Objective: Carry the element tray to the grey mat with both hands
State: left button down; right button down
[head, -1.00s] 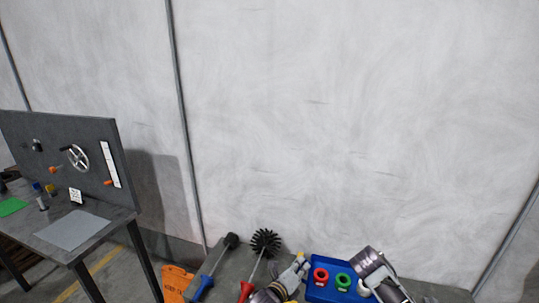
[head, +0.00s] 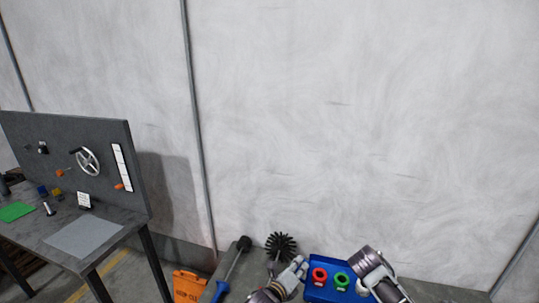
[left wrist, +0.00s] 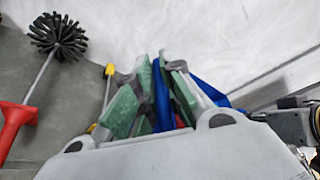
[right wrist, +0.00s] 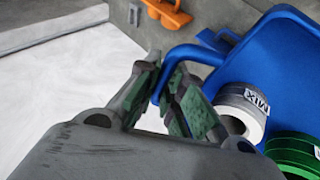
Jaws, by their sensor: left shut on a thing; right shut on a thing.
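The blue element tray (head: 328,292) is at the bottom of the head view, holding a red ring element (head: 319,275), a green one (head: 341,280) and a white one (head: 361,288). My left gripper (left wrist: 163,92) is shut on the tray's blue edge at its left side. My right gripper (right wrist: 165,88) is shut on a blue handle at the tray's other side, beside the white and green elements. My right wrist covers part of the tray in the head view. The grey mat (head: 84,236) lies bare on the dark table at the left.
The dark table (head: 135,216) has an upright panel with a handwheel (head: 87,161). A green mat (head: 16,211) and small items lie left of the grey mat. A black round brush (head: 281,245) and a blue-handled tool (head: 221,291) lie near the tray. An orange case (head: 188,286) stands between the tables.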

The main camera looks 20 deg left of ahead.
aim_at(84, 234)
jog(key=j, duration=1)
jog(key=k+j, duration=0.15)
jog(key=j, duration=1.8)
jog(key=k+j, duration=0.1)
jog(key=j, duration=0.9)
